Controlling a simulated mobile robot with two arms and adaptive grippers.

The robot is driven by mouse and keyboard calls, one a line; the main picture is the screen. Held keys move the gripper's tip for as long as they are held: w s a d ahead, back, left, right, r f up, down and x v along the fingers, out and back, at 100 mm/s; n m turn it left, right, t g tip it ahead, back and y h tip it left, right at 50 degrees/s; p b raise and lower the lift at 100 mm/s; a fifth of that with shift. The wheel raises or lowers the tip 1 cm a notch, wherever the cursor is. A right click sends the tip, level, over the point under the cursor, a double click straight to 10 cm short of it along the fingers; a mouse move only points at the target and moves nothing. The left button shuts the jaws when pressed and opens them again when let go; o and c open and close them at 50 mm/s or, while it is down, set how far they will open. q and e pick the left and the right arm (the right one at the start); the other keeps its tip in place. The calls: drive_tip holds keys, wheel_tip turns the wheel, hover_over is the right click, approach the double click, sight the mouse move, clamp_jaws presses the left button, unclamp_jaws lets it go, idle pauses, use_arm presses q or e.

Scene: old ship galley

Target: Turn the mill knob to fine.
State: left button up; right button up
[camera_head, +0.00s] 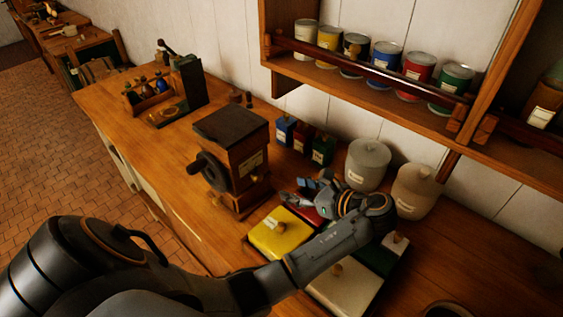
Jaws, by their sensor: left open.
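The mill (232,160) is a wooden box with a dark top and a pale label, standing on the counter left of centre. A round black knob or wheel (209,171) sits on its left-facing side. My left gripper (299,190) is open, to the right of the mill and apart from it, above the coloured lidded boxes. I see nothing between its fingers. The fine and coarse marks are too small to read. My right gripper is not in view.
Lidded boxes, one yellow (281,233) and one white (345,288), lie under my left arm. Two lidded crocks (367,165) and small coloured tins (322,150) stand behind. A shelf of cans (385,62) hangs above.

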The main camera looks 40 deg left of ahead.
use_arm(q)
approach(260, 178)
drive_tip(key=shift+s+a+r, duration=0.1)
drive_tip(key=shift+a, duration=0.3)
drive_tip(key=p+x, duration=0.2)
drive_tip(key=x, duration=0.6)
drive_tip(key=shift+a+f, duration=0.3)
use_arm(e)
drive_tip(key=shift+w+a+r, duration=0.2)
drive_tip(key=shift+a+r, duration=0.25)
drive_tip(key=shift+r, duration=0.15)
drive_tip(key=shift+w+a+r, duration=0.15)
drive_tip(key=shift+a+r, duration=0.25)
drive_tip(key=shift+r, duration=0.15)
use_arm(q)
drive_tip(key=shift+c, duration=0.2)
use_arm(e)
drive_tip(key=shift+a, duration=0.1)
use_arm(q)
clamp_jaws()
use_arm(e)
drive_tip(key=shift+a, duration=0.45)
